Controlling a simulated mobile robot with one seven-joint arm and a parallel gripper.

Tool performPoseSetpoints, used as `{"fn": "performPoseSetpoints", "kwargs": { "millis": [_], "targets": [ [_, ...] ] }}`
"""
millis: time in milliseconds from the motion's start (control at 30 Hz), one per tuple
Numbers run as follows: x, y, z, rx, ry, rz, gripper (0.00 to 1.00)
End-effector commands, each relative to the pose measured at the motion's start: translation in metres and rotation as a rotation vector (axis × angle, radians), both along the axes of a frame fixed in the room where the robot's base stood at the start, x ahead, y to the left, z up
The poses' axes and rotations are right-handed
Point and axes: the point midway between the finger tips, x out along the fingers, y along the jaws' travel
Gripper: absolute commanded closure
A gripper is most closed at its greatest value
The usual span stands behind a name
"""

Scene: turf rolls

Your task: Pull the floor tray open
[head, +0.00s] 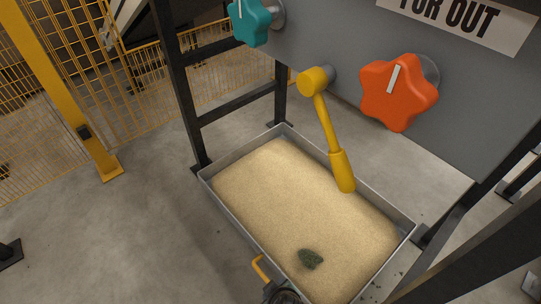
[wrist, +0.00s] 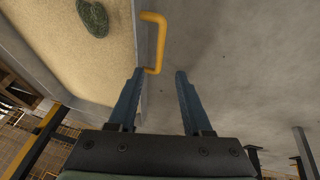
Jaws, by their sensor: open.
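The floor tray (head: 222,215) is a shallow grey metal box of sand on the concrete, under a dark frame. Its yellow bar handle (head: 259,268) is on the near left wall in the head view. In the wrist view the handle (wrist: 157,42) stands out from the tray wall (wrist: 139,45). My gripper (wrist: 160,73) is open and empty. The near end of the handle shows between its fingertips, closer to the left finger; I cannot tell whether they touch. In the head view a dark part of my gripper (head: 282,293) shows at the bottom edge, beside the handle.
A dark green lump (head: 310,259) lies on the sand. A yellow lever (head: 328,130), an orange knob (head: 398,92) and a teal knob (head: 249,22) are on the grey panel above. Black frame legs flank the tray. The concrete floor (head: 130,240) left of the tray is clear.

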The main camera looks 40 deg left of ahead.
Motion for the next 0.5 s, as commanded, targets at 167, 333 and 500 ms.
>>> {"fn": "performPoseSetpoints", "kwargs": {
  "millis": [167,333,500],
  "targets": [
    [0.004,0.006,-0.021,-0.001,0.001,0.001,0.50],
    [0.010,0.018,-0.049,0.001,-0.002,0.002,0.50],
    [0.016,0.028,-0.075,0.001,-0.001,0.001,0.50]
  ]
}}
